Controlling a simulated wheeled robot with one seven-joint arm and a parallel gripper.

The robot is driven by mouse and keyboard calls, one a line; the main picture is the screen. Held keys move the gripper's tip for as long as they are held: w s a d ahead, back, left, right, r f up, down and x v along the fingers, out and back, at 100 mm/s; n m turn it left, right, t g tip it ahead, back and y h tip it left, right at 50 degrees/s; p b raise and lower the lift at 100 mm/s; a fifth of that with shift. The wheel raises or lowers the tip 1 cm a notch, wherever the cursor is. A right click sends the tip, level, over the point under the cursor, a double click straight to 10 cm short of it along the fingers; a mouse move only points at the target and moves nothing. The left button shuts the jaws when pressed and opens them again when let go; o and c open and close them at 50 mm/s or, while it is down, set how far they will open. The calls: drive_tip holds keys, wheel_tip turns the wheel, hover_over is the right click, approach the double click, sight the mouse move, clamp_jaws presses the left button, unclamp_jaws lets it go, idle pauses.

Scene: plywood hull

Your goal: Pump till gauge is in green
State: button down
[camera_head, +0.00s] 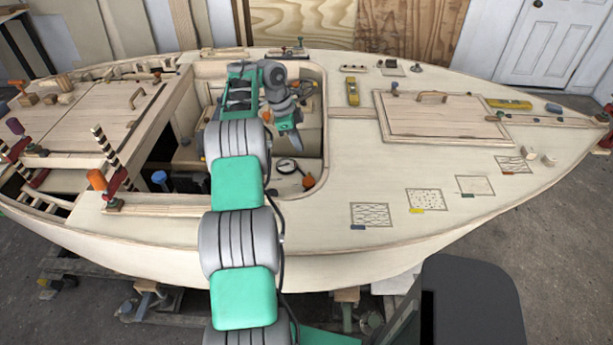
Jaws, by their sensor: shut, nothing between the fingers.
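A round gauge (286,166) with a pale face and dark rim sits inside the cockpit well, at its lower right. It is too small for me to read its needle or any green zone. No pump handle can be made out clearly. My gripper (297,143) points down into the well, above and slightly right of the gauge and apart from it. It is shut and empty. My arm hides part of the well's left side.
The cockpit rim (325,125) encloses the well closely.

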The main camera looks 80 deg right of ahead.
sight(306, 181)
drive_tip(key=b+x, duration=0.1)
drive_tip(key=x, duration=0.3)
drive_tip(key=b+x, duration=0.1)
drive_tip(key=x, duration=0.3)
drive_tip(key=b+x, duration=0.1)
drive_tip(key=x, duration=0.4)
drive_tip(key=shift+w+a+f, duration=0.15)
drive_tip(key=shift+w, duration=0.25)
drive_tip(key=shift+f, duration=0.4)
wheel_tip(306, 181, down, 4)
drive_tip(key=b, duration=0.4)
drive_tip(key=shift+f, duration=0.2)
drive_tip(key=shift+a, duration=0.15)
drive_tip(key=shift+r, duration=0.1)
drive_tip(key=shift+r, duration=0.35)
drive_tip(key=d+p+v, duration=0.1)
drive_tip(key=p+v, duration=0.2)
drive_tip(key=v, duration=1)
drive_tip(key=shift+s+a+r+p, duration=0.2)
drive_tip(key=shift+s+r+p, duration=0.1)
drive_tip(key=shift+s+r, duration=0.1)
